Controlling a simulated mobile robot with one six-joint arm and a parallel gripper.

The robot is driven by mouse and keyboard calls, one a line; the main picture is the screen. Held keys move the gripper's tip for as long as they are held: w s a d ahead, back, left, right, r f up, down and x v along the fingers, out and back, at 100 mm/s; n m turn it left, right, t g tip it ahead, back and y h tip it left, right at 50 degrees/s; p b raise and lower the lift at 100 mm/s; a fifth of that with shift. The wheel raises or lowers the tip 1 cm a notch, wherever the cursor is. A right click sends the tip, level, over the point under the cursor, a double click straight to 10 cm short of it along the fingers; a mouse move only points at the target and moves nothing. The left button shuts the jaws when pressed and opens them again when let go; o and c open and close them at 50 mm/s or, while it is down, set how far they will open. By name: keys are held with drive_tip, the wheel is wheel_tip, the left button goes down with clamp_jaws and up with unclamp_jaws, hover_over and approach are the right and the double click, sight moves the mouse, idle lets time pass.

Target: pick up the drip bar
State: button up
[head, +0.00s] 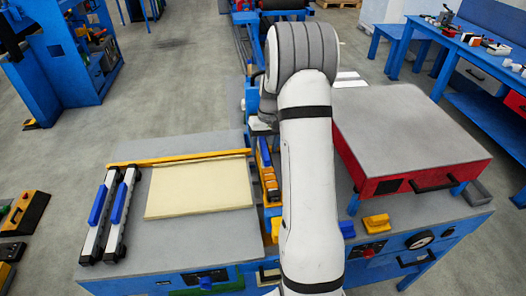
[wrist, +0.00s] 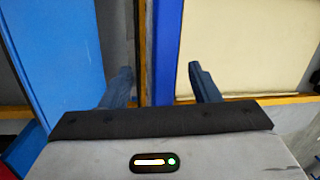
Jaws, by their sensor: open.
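Two pale bars with black edges and blue grips, the left one (head: 98,215) and the right one (head: 121,212), lie side by side at the left of the grey table in the head view. I cannot tell for sure which thing is the drip bar. My gripper (wrist: 163,88) is open in the wrist view, with nothing seen held between its fingers. A narrow blue strip (wrist: 166,45) runs lengthwise below and between them. My arm hides the gripper in the head view.
A cream panel (head: 198,190) lies on the table (head: 170,240) with a yellow bar (head: 180,158) along its far edge. The panel also shows in the wrist view (wrist: 245,45). A red box with a grey top (head: 410,130) stands right of my arm.

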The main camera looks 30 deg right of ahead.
drive_tip(key=shift+c, duration=0.4)
clamp_jaws()
drive_tip(key=shift+r, duration=0.1)
